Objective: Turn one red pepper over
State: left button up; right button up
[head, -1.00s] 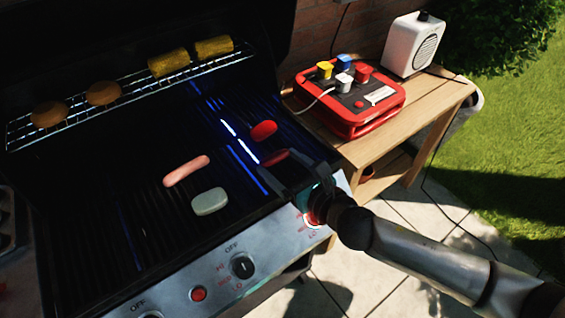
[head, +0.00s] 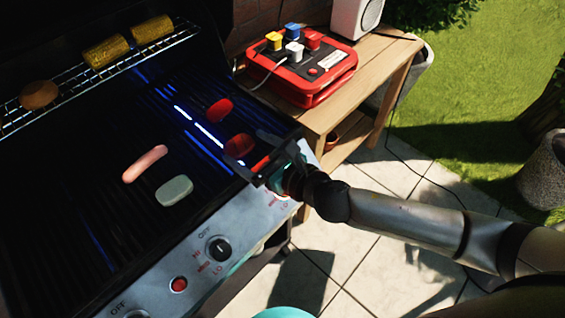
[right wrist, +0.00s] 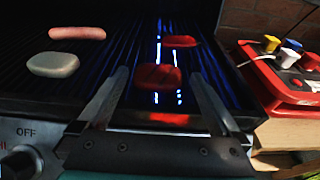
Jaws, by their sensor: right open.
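Two red peppers lie on the dark grill grate. The far one (head: 219,110) is clear of my gripper and also shows in the right wrist view (right wrist: 180,41). The near one (head: 239,145) lies between the fingertips of my right gripper (head: 251,152), with a gap on each side in the right wrist view (right wrist: 158,77). My right gripper is open and empty, low at the grill's front right. A red patch shows between its fingers nearer the palm; I cannot tell what it is. My left gripper is not in view.
A sausage (head: 145,163) and a pale oval piece (head: 174,190) lie left of the peppers. Corn (head: 105,52) sits on the raised rack. The knob panel (head: 190,262) edges the front. A red box (head: 302,78) stands on the wooden side table (head: 372,70).

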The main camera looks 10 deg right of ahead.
jog(key=v, duration=1.3)
jog(key=shift+b, duration=0.3)
jog(key=shift+s, duration=0.1)
